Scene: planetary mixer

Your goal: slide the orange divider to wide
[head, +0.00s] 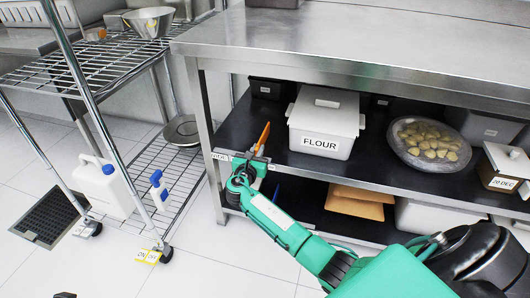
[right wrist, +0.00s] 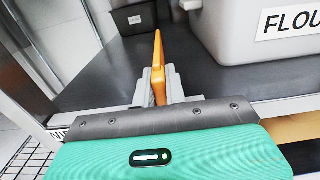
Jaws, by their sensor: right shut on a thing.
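The orange divider (head: 263,137) is a thin upright plate at the front left of the upper black shelf, left of the flour bin. In the right wrist view the divider (right wrist: 158,54) rises between the grey fingers.
The white flour bin (head: 325,122) stands right of the divider, with a gap between. A dark box (head: 266,88) is behind. The table leg (head: 208,140) bounds the shelf on the left. A bowl of rounded food (head: 428,141) sits further right. Bare shelf lies left of the divider.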

